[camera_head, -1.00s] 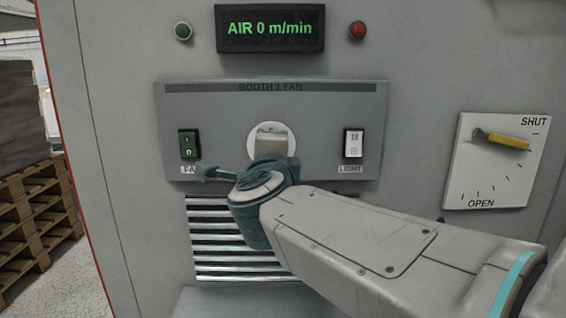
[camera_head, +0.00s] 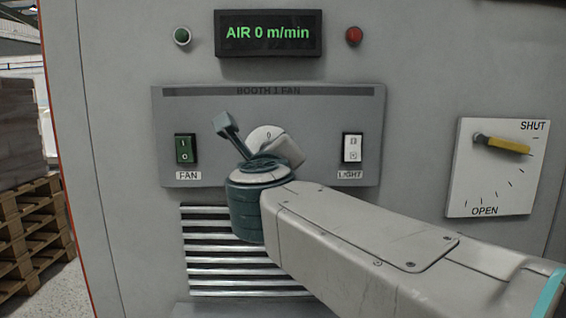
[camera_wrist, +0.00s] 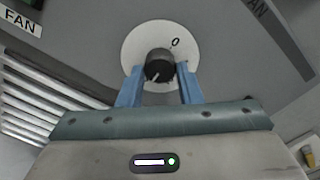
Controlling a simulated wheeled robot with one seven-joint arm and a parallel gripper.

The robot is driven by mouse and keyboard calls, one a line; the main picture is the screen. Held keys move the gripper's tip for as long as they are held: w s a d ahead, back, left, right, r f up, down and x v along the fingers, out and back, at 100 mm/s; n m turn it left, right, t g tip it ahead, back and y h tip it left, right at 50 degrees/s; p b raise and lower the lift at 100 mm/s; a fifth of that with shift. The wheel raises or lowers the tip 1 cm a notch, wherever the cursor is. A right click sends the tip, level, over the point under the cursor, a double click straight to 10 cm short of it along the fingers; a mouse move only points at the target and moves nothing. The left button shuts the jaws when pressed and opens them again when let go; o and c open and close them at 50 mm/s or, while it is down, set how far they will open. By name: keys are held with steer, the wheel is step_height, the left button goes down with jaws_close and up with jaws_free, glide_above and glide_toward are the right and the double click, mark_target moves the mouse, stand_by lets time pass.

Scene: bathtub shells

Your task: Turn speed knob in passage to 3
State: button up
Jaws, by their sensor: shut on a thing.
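The speed knob (camera_wrist: 158,64) is black and round, on a white dial plate (camera_wrist: 131,46) with a "0" mark, in the wrist view. A short white line shows on the knob's lower part, away from the "0"; other dial marks are hidden. My gripper (camera_wrist: 160,74) has its two blue fingers on either side of the knob, shut on it. In the head view the dial plate (camera_head: 262,134) shows above my wrist, and my gripper (camera_head: 284,150) hides the knob.
The display (camera_head: 268,33) reads "AIR 0 m/min". A green FAN switch (camera_head: 186,148) is left of the dial and a white LIGHT switch (camera_head: 352,147) right. A yellow lever (camera_head: 502,144) sits near SHUT at right. Vent slats (camera_head: 225,273) lie below.

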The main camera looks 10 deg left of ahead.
steer(key=shift+m, duration=0.3)
steer(key=o, duration=1)
